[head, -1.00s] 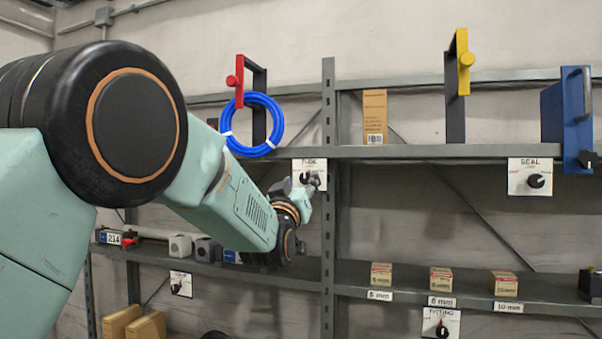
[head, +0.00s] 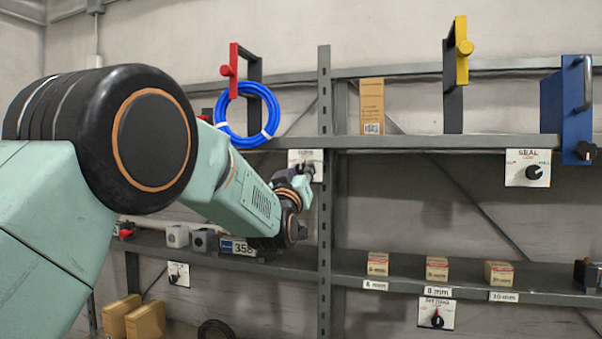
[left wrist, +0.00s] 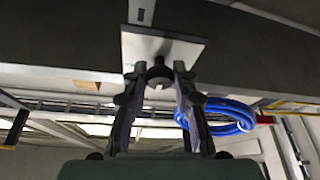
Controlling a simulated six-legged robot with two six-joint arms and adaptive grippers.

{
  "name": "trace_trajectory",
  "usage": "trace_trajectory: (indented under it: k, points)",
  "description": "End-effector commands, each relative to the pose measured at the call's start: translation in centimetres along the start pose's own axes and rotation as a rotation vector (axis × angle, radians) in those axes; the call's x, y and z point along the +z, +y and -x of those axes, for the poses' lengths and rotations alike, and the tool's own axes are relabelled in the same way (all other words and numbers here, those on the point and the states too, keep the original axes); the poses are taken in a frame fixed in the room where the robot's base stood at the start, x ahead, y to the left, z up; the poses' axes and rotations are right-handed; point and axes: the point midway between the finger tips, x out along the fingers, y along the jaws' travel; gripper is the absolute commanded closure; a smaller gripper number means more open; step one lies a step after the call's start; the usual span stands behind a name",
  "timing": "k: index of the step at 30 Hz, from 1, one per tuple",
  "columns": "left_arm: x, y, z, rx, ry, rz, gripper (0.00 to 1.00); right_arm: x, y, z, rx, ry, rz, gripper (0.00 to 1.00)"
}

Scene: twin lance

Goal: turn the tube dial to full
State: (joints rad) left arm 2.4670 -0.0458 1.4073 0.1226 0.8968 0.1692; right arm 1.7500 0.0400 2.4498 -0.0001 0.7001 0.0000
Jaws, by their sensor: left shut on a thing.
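The tube dial's white plate (head: 294,157) hangs on the front edge of the upper shelf, left of the middle upright. My left gripper (head: 307,170) is in front of this plate and hides the knob in the head view. In the left wrist view, the dark round tube dial (left wrist: 160,75) sits between the two fingers of my left gripper (left wrist: 158,85), which are shut on it. The plate (left wrist: 185,49) shows behind the knob. A small pale mark shows on the knob, but its setting cannot be read. My right gripper is not in view.
A seal dial (head: 534,172) is on the same shelf edge at right, and another dial (head: 437,319) hangs below the lower shelf. A blue tube coil (head: 222,113) hangs above the tube plate. Small boxes (head: 437,268) stand on the lower shelf.

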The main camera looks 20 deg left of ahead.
Motion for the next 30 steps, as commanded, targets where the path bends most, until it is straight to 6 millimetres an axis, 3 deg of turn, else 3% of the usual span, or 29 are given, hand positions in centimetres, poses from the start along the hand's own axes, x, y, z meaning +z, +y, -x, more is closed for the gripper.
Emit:
trace_trajectory:
  k: [7,19,30]
  points:
    - [0.1,0.1,0.0,0.003,-0.002,-0.002,1.00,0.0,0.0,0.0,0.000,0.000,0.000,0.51]
    - [0.2,-0.1,0.1,0.028,-0.001,-0.066,1.00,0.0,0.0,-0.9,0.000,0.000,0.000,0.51]
    - [0.1,-0.3,0.1,0.140,0.003,-0.339,1.00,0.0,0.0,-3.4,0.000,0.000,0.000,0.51]
